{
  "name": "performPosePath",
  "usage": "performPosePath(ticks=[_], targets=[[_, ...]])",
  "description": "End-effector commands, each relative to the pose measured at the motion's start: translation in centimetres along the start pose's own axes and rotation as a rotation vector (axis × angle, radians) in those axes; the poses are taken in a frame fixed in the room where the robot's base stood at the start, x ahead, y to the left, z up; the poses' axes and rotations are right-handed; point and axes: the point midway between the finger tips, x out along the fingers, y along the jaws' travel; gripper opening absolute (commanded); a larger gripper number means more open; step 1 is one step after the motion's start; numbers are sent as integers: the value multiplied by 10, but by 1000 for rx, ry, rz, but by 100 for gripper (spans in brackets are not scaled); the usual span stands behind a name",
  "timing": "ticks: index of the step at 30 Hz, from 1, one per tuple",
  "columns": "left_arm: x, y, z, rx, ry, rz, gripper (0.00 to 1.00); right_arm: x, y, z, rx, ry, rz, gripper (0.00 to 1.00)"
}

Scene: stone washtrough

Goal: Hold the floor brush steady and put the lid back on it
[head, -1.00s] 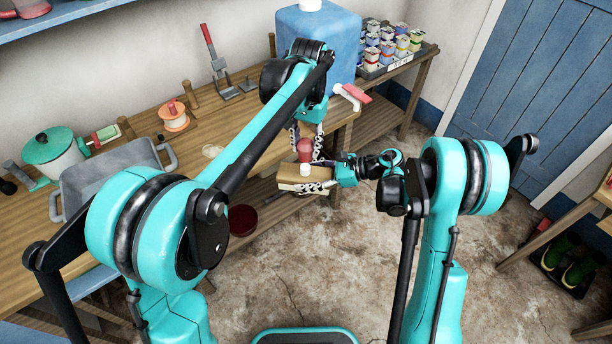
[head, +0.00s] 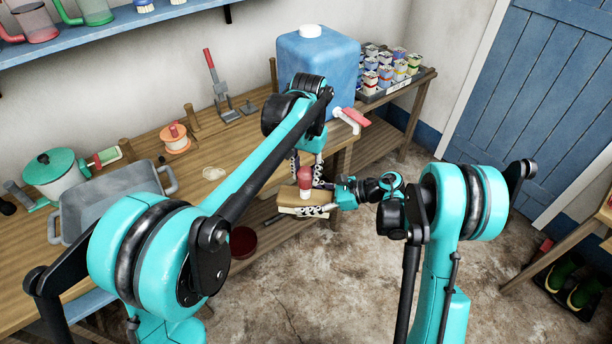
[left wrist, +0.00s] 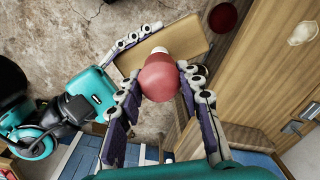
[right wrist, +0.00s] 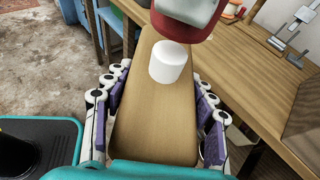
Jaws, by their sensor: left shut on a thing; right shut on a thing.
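The floor brush (head: 291,196) is a pale wooden block with a short white stub (right wrist: 170,62) standing up from its top. My right gripper (head: 320,208) is shut on the block, its fingers along both long sides in the right wrist view (right wrist: 155,100). The lid (head: 305,177) is a rounded red cap. My left gripper (left wrist: 160,88) is shut on it from above. In the left wrist view the lid (left wrist: 160,78) partly covers the stub. In the right wrist view it hangs by the stub's top, off to the right; I cannot tell whether they touch.
The wooden bench (head: 130,207) runs behind the brush, with a grey basin (head: 108,190), a white-and-green pot (head: 55,172) and a blue water container (head: 318,62). A dark red round thing (head: 243,242) lies below the bench edge. The floor (head: 300,285) in front is open.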

Motion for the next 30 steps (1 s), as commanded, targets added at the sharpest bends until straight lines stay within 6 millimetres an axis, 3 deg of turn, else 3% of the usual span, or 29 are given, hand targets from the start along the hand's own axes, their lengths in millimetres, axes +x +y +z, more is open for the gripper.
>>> performPosePath(ticks=[11, 30], targets=[[17, 0, 0, 0, 0, 0, 11, 0, 0, 0, 0, -1, 0, 4], [20, 0, 0, 0, 0, 0, 11, 0, 0, 0, 0, -1, 0, 4]])
